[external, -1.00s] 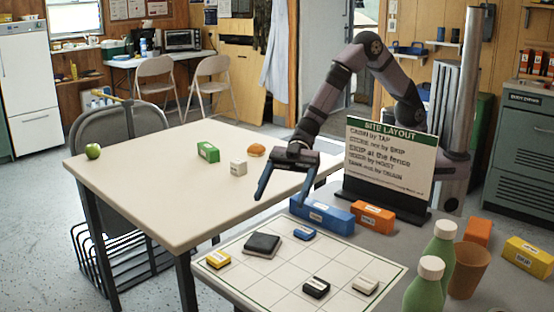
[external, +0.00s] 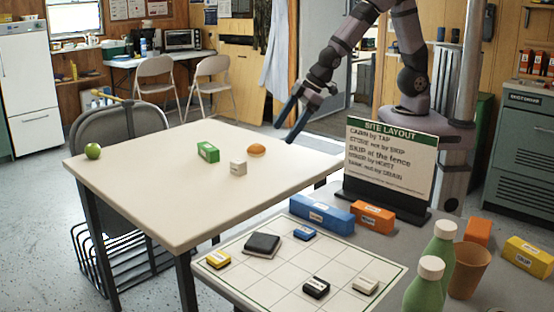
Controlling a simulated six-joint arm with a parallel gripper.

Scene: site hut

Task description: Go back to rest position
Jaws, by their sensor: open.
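My gripper (external: 287,124) is open and empty. It hangs in the air near the far right edge of the white table (external: 165,190), with its dark blue fingers apart and pointing down and to the left. My arm bends up and out of the top of the external view and comes down to my base behind the sign. Nothing is between the fingers.
The white table holds a green apple (external: 92,151), a green box (external: 208,152), a white box (external: 238,167) and a bun (external: 257,150). The grid board (external: 240,279) with several small blocks lies in front. The site layout sign (external: 390,160) stands close to my base. Green bottles (external: 424,287) stand front right.

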